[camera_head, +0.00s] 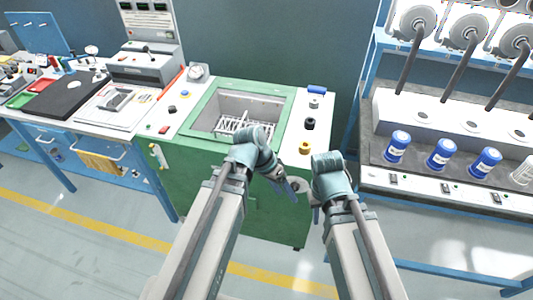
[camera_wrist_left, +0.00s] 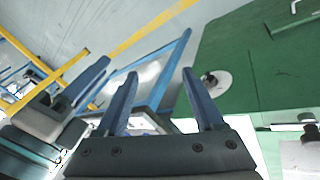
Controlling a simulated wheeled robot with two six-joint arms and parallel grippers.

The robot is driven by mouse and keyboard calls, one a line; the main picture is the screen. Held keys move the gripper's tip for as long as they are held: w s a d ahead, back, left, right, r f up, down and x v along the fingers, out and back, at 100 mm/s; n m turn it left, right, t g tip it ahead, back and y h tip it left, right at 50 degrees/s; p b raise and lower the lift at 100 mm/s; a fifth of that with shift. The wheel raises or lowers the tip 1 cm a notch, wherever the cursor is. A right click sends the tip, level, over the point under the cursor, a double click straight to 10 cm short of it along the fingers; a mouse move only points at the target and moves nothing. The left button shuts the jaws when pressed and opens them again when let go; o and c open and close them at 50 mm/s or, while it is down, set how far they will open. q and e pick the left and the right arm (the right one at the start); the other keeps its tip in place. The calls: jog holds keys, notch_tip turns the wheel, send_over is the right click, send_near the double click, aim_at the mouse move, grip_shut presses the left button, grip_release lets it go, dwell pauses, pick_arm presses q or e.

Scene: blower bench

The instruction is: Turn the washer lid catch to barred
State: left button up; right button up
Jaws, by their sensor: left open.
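The green washer (camera_head: 200,150) stands ahead, its top opening uncovered. In the left wrist view, a pale round disc with a small dark knob (camera_wrist_left: 215,82) sits on its green front; it looks like the lid catch, but its setting is too small to read. In the head view it is largely hidden behind the grippers. My left gripper (camera_head: 290,186) is in front of the washer's right front. Its two blue fingers are apart and empty (camera_wrist_left: 160,72), with the disc just beyond the right finger. My right gripper (camera_head: 315,190) is close beside it; its finger gap is unclear.
The washer basin (camera_head: 240,112) holds pale rods. Black and yellow knobs (camera_head: 309,123) sit on the top right. A cluttered workbench (camera_head: 110,110) stands left. The floor in front is clear, with a yellow line.

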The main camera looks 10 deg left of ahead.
pick_arm(q)
jog(key=w+a+f+m+t+h+b, duration=0.1)
jog(key=w+a+f+t+h+b, duration=0.15)
jog(key=w+f+h+b, duration=0.4)
jog(key=w+a+r+m+t+h+b, duration=0.1)
jog(key=w+a+r+t+b, duration=0.15)
jog(key=a+t+b, duration=0.4)
jog(key=w+a+r+m+t+h+b, duration=0.1)
jog(key=w+a+t+b, duration=0.2)
jog(key=a+b, duration=0.7)
jog(key=shift+y, duration=0.25)
jog(key=x, duration=0.4)
jog(key=p+x, duration=0.1)
jog(key=x, duration=0.3)
jog(key=w+a+x, duration=0.1)
jog(key=x, duration=0.2)
jog(key=shift+w+d+r+p, duration=0.15)
jog(key=shift+w+d+p, duration=0.1)
jog(key=shift+d+p, duration=0.15)
grip_shut()
